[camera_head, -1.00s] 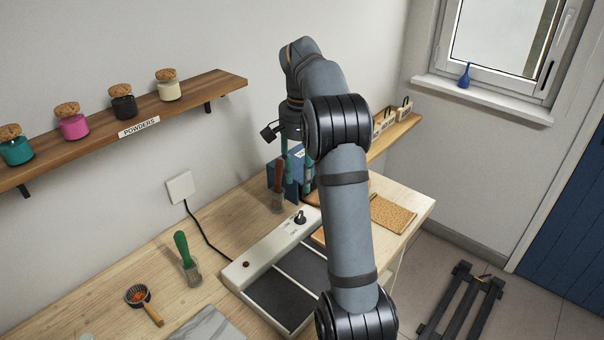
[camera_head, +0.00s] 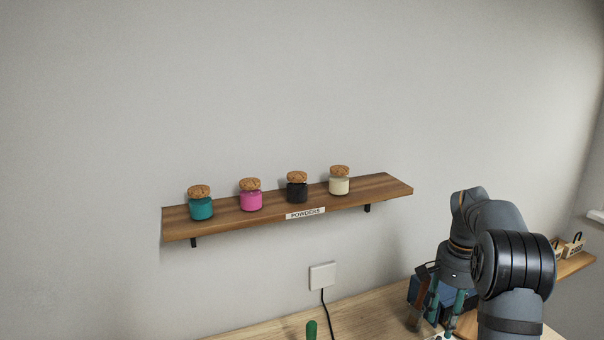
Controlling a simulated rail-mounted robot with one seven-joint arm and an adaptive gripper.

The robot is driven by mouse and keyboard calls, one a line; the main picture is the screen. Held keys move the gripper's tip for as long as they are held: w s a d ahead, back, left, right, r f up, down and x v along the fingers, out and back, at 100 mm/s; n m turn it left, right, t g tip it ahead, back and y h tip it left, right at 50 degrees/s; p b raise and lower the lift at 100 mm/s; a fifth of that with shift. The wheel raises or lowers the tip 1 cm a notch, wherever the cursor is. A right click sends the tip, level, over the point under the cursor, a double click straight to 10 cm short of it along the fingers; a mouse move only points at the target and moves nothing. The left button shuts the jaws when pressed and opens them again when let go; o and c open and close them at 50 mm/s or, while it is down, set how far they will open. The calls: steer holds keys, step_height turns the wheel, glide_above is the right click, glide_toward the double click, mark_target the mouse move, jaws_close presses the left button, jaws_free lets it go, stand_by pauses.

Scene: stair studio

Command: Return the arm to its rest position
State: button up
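My arm (camera_head: 505,235) shows at the lower right of the head view, bent over the right end of the workbench. My gripper (camera_head: 443,306) points down at the end of the arm, with its teal fingers partly in view near the bottom edge. A brown-handled tool (camera_head: 416,310) stands beside the fingers, and a blue box (camera_head: 427,290) is behind them. The fingertips are partly cut off and overlapped, so I cannot tell whether the gripper is open or shut or holds anything.
A wooden wall shelf (camera_head: 350,199) labelled POWDERS holds teal, pink, black and cream corked jars. The workbench (camera_head: 370,316) runs below it, with a green handle (camera_head: 311,330) at the bottom edge. A wall socket (camera_head: 322,276) has a black cable. Another shelf (camera_head: 577,264) is at the far right.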

mark_target(440, 337)
step_height(440, 337, down, 6)
steer(key=shift+f, duration=0.15)
stand_by(0.5)
step_height(440, 337, up, 12)
step_height(440, 337, down, 12)
steer(key=shift+f, duration=0.15)
steer(key=shift+w+m+b, duration=0.1)
steer(key=shift+m+b, duration=0.35)
steer(key=shift+m, duration=0.35)
steer(key=m+b, duration=0.1)
steer(key=m, duration=0.2)
steer(key=shift+a+m, duration=0.1)
steer(key=shift+m, duration=0.3)
steer(key=m, duration=0.3)
steer(key=m+b, duration=0.1)
steer(key=m, duration=0.2)
steer(key=shift+s+a, duration=0.15)
steer(key=shift+s, duration=0.05)
step_height(440, 337, up, 11)
steer(key=p, duration=0.2)
steer(key=shift+f+m, duration=0.15)
steer(key=shift+m, duration=0.25)
